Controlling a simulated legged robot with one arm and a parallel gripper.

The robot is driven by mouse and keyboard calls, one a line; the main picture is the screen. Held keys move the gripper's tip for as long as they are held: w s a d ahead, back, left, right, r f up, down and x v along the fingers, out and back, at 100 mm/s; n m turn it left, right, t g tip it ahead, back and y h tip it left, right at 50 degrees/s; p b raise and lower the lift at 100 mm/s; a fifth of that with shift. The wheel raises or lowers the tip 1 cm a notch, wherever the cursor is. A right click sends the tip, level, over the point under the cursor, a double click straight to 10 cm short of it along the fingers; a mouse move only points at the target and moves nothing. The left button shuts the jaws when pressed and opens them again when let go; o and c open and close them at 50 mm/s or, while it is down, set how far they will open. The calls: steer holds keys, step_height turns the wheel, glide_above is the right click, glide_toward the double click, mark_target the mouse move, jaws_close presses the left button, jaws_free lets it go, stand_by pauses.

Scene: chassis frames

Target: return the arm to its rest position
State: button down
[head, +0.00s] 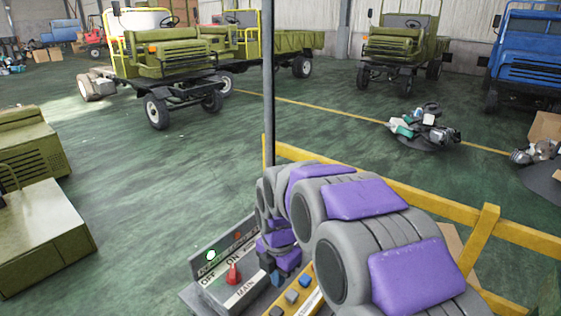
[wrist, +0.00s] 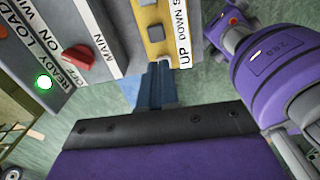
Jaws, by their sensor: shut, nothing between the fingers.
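My arm, grey with purple pads, reaches from the lower right of the head view to the control box (head: 240,290). My gripper (head: 277,277) is low over the box, partly hidden by my wrist. In the wrist view my gripper (wrist: 160,68) shows its blue fingers shut together and empty, near the yellow UP/DOWN button panel (wrist: 157,50). I cannot tell whether the fingertips touch the panel. The red MAIN switch (head: 232,273) stands beside the gripper, and it also shows in the wrist view (wrist: 79,61). A green lamp (head: 211,255) is lit.
A yellow rail (head: 400,190) runs behind and right of my arm, and a grey post (head: 268,80) rises just beyond the box. Olive truck parts (head: 40,235) lie at left. Trucks (head: 175,60) stand at the back. The green floor between is open.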

steer(key=s+d+m, duration=0.5)
steer(key=s+m, duration=0.4)
steer(key=s, duration=0.1)
steer(key=s+d+r+m+g, duration=0.1)
steer(key=s+d+m, duration=0.4)
steer(key=s+m, duration=0.4)
steer(key=s+d+r+m+g, duration=0.1)
steer(key=s+d+m, duration=0.4)
steer(key=s+m, duration=0.4)
steer(key=s, duration=0.3)
steer(key=shift+r+m, duration=0.15)
steer(key=shift+m, duration=0.15)
steer(key=shift+s, duration=0.1)
